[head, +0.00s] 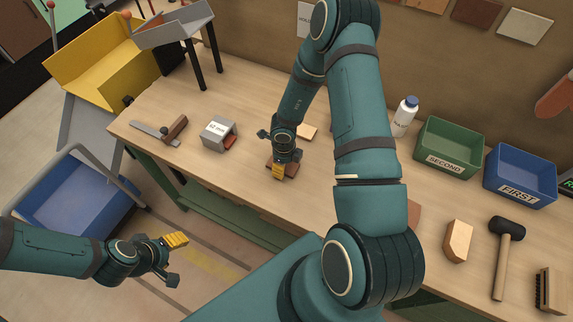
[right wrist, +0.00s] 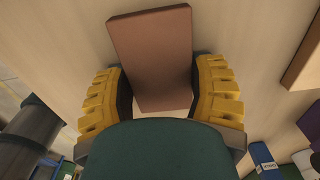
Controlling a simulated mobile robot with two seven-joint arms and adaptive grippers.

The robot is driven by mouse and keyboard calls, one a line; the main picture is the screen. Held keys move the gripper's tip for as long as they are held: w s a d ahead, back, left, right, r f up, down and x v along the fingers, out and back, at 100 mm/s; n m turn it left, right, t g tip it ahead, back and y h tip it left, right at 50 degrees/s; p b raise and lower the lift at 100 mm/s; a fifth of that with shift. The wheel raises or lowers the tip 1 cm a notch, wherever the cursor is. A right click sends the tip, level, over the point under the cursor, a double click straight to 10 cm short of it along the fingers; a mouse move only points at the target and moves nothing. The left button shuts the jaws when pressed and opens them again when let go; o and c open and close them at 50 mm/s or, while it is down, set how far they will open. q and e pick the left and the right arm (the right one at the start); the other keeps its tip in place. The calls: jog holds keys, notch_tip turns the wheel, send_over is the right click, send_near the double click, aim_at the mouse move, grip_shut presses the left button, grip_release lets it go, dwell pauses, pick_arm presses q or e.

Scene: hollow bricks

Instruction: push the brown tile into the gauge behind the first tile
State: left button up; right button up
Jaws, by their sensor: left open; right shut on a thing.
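The brown tile (right wrist: 150,50) lies flat between the yellow fingers of my right gripper (right wrist: 163,95) in the right wrist view. In the head view that gripper (head: 281,170) is low at the bench top, shut on the tile (head: 291,169). The grey gauge (head: 213,137), a block with a white label, stands on the bench to the left of it, apart. A reddish tile (head: 230,142) shows at the gauge's right side; how deep it sits is hidden. My left gripper (head: 174,260) is open and empty, in front of the bench.
A try square (head: 174,128) lies left of the gauge. A pale tile (head: 307,131) lies behind my right gripper. A white bottle (head: 404,116), green bin (head: 447,149), blue bin (head: 519,176) and mallet (head: 504,245) are to the right. Bench between gauge and right gripper is clear.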

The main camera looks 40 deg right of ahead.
aim_at(273, 160)
jog(key=shift+w+a, duration=0.55)
jog(key=shift+w, duration=0.35)
dwell(0.5)
jog(key=shift+w+a+f, duration=0.1)
jog(key=shift+w+a, duration=0.05)
jog(key=shift+w, duration=0.15)
jog(key=shift+w+a, duration=0.15)
jog(key=shift+w, duration=0.15)
jog(key=shift+w+a, duration=0.15)
jog(key=shift+w, duration=0.15)
jog(key=shift+w+a, duration=0.4)
jog(key=shift+w, duration=0.35)
jog(key=shift+w+a, duration=0.4)
jog(key=shift+w, duration=0.3)
jog(key=shift+w+a, duration=0.2)
jog(key=shift+w, duration=0.25)
jog(key=shift+w+a, duration=0.5)
jog(key=shift+w, duration=0.4)
jog(key=shift+w+a, duration=0.45)
jog(key=shift+w, duration=0.45)
jog(key=shift+w+a, duration=0.15)
jog(key=shift+w, duration=0.15)
jog(key=shift+w+a+f, duration=0.1)
jog(key=shift+w+a, duration=0.15)
jog(key=shift+w, duration=0.2)
jog(key=shift+w+a, duration=0.2)
jog(key=shift+w, duration=0.25)
